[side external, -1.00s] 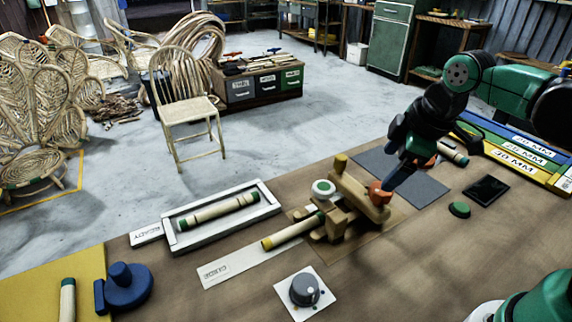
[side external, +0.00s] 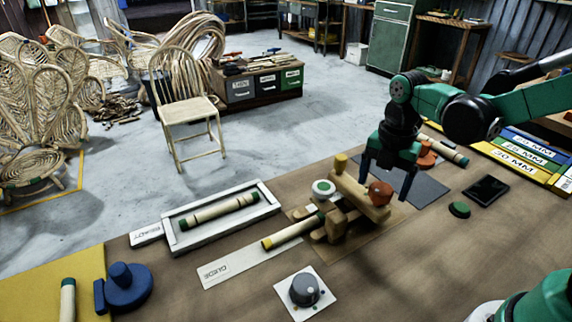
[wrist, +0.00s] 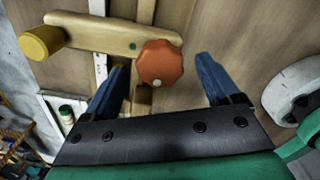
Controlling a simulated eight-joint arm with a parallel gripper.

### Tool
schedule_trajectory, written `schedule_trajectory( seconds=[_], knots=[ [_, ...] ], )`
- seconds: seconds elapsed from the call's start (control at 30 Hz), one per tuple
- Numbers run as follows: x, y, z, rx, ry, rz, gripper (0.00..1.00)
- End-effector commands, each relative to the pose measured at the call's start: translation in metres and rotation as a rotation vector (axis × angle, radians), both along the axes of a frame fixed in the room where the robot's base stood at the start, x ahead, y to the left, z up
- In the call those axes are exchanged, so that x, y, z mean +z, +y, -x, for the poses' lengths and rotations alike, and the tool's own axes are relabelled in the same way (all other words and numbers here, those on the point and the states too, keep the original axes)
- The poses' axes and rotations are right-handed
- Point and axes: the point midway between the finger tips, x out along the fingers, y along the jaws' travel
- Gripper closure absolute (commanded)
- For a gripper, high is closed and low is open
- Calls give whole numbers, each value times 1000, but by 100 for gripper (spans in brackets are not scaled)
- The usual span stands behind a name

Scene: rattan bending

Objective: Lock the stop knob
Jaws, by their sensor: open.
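The stop knob (side external: 380,193) is an orange-red lobed knob at the right end of the wooden jig's bar (side external: 355,192). In the wrist view the knob (wrist: 160,62) shows a white dot on its near edge, and the bar (wrist: 95,36) has a green dot beside it. My gripper (side external: 385,184) points down over the jig's right end with its blue fingers apart. In the wrist view my gripper (wrist: 160,64) is open, one finger on each side of the knob, with visible gaps. Any contact or exact height cannot be told.
A yellow peg (side external: 341,162) and a green-topped white button (side external: 324,188) stand at the jig. A grey dial (side external: 304,289) sits in front. A dark tablet (side external: 486,189) and green button (side external: 460,209) lie right.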

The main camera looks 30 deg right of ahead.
Motion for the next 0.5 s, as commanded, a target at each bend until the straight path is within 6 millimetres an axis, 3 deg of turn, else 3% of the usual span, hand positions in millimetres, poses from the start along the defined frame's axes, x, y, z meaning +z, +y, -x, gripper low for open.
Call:
schedule_trajectory(
  seconds=[0.4, 0.5],
  knots=[
    [-9, 0, 0, -1, -1, 0, 17],
    [-9, 0, 0, -1, -1, 0, 46]
  ],
)
